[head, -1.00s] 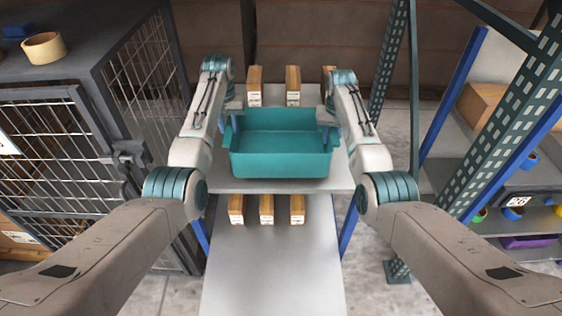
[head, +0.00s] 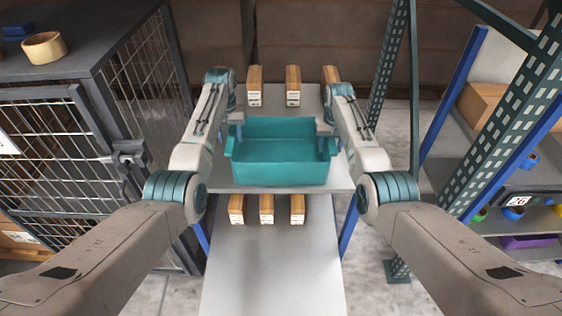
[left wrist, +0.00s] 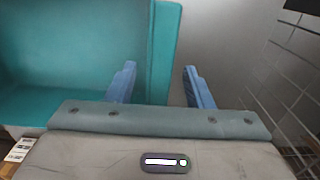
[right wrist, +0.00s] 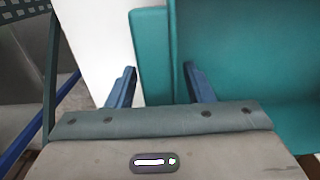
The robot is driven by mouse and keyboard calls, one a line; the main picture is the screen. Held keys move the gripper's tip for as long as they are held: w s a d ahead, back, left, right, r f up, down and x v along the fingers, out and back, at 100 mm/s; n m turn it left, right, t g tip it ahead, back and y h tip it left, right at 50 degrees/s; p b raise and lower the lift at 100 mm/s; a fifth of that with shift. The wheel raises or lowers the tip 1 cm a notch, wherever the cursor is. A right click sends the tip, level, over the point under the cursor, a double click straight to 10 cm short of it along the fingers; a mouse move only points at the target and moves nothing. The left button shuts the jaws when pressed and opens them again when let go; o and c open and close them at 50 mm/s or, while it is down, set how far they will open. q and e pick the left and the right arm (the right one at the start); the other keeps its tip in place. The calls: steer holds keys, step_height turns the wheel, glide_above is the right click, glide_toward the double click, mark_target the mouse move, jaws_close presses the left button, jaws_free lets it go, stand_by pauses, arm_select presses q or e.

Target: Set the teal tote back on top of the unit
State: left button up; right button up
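The teal tote (head: 279,174) is upright and looks set down on the grey top deck (head: 341,178) of the unit, close to its front edge. It is empty as far as I can see. My left gripper (head: 237,135) is at the tote's left end. In the left wrist view its fingers (left wrist: 160,86) stand open on either side of the tote's wall, with gaps. My right gripper (head: 323,138) is at the right end. In the right wrist view its fingers (right wrist: 161,86) also stand apart, straddling the wall. The tote's underside is hidden.
Several tan blocks stand behind the tote, such as this one (head: 293,86), and more on the lower shelf (head: 272,265). A wire cage (head: 50,140) is close on the left. A green perforated post (head: 392,60) and a bin rack (head: 525,200) are on the right.

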stand_by(0.3)
arm_select(q)
steer(key=shift+r, duration=0.25)
arm_select(e)
steer(key=shift+r, duration=0.2)
arm_select(q)
step_height(320, 180, up, 11)
steer(key=shift+r, duration=0.2)
arm_select(e)
step_height(320, 180, up, 12)
steer(key=shift+f, duration=0.2)
stand_by(0.3)
